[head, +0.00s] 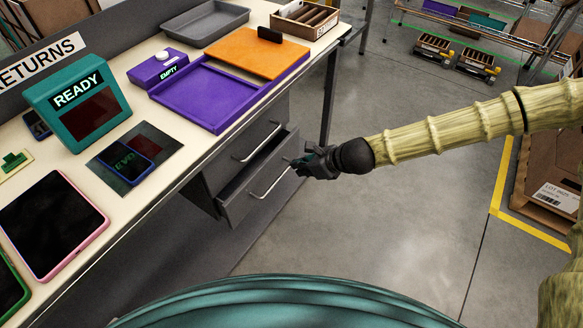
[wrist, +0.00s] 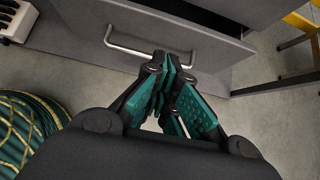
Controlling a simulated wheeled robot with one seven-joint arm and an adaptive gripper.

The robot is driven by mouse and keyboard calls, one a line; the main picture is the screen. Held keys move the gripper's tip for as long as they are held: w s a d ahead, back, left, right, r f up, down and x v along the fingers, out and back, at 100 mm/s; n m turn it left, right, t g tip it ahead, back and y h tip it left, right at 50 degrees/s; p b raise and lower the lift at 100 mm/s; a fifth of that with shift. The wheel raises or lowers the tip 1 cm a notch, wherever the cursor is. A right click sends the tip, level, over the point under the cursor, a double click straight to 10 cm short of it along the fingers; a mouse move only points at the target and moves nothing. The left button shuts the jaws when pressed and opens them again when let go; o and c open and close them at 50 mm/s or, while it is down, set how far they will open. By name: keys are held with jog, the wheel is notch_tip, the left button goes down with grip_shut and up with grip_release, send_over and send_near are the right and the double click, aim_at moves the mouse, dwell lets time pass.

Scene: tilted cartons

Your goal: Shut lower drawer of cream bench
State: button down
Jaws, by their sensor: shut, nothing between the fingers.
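The cream bench (head: 148,208) has two grey drawers under its top. The upper drawer (head: 262,125) looks shut. The lower drawer (head: 236,208) stands partly open, its front out past the upper one, with a gap showing behind it. Its bar handle (head: 270,184) also shows in the wrist view (wrist: 150,50). My gripper (head: 300,164) is by the right end of the lower drawer's front. In the wrist view its teal-padded fingers (wrist: 168,72) are closed together with nothing between them, just by the drawer front and handle. I cannot tell whether they touch it.
The bench top holds a teal READY device (head: 78,98), a purple tray (head: 215,95), an orange board (head: 250,50) and a pink-edged tablet (head: 50,225). A bench leg (head: 328,98) stands right of the drawers. The grey floor (head: 400,215) beside the bench is clear.

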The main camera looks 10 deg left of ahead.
jog(key=shift+v, duration=1.35)
jog(key=n+t+y+b, duration=0.4)
jog(key=n+y+b, duration=0.4)
jog(key=n+b, duration=1.75)
send_near(279, 151)
jog(key=w+a+m+b, duration=0.1)
jog(key=m+b, duration=0.1)
jog(key=b, duration=0.1)
jog(key=a+m+b, duration=0.2)
jog(key=m+b, duration=0.1)
jog(key=b, duration=0.1)
jog(key=w+a+m+b, duration=0.1)
jog(key=a+m+b, duration=0.1)
jog(key=b, duration=0.1)
jog(key=shift+w+f+b, duration=0.15)
jog(key=shift+w+b, duration=0.15)
jog(key=shift+b, duration=0.1)
jog(key=shift+w+a+m+b, duration=0.3)
jog(key=shift+w+a, duration=0.1)
jog(key=shift+a, duration=0.2)
